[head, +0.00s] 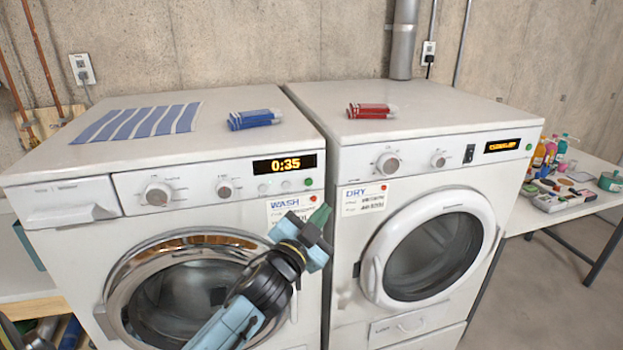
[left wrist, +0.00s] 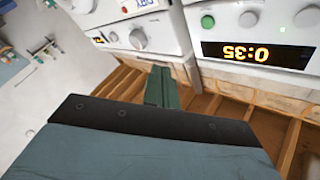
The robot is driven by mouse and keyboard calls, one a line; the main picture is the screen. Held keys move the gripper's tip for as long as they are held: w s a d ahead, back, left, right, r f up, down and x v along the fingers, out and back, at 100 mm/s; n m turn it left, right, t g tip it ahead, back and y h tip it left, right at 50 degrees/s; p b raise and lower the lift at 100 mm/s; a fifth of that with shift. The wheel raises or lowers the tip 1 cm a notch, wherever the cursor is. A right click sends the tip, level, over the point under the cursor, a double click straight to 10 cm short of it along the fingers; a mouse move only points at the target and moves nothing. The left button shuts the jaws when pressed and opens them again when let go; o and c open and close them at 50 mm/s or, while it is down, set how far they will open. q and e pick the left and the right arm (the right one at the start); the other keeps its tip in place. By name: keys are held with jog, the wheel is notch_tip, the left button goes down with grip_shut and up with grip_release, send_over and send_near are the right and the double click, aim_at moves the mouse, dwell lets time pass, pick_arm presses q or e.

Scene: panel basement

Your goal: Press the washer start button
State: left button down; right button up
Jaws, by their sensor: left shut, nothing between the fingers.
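The washer (head: 60,262) is the left white machine, with a WASH label and a lit display (head: 285,164) reading 0:35. Its round green start button (head: 308,182) sits below the display's right end. In the left wrist view, which is upside down, the green button (left wrist: 207,21) and display (left wrist: 258,55) show at upper right. My left gripper (head: 320,214) is shut and empty, its green fingertips a little below and right of the button in the head view. The shut fingers (left wrist: 162,88) look apart from the button in the wrist view. My right gripper is not in view.
The dryer (head: 345,240) stands right of the washer, with a narrow gap between. A striped cloth (head: 140,121) and blue folded item (head: 254,119) lie on the washer, a red one (head: 372,111) on the dryer. A cluttered table (head: 590,205) stands at right.

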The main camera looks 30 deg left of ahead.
aim_at(309, 182)
pick_arm(q)
jog(key=shift+w+a+b, duration=0.35)
jog(key=shift+w+a, duration=1.1)
jog(key=shift+a, duration=0.2)
jog(key=shift+w+a+b, duration=0.35)
jog(key=shift+w+a, duration=1.05)
jog(key=shift+a, duration=0.25)
jog(key=shift+w+a, duration=0.3)
jog(key=shift+a, duration=0.05)
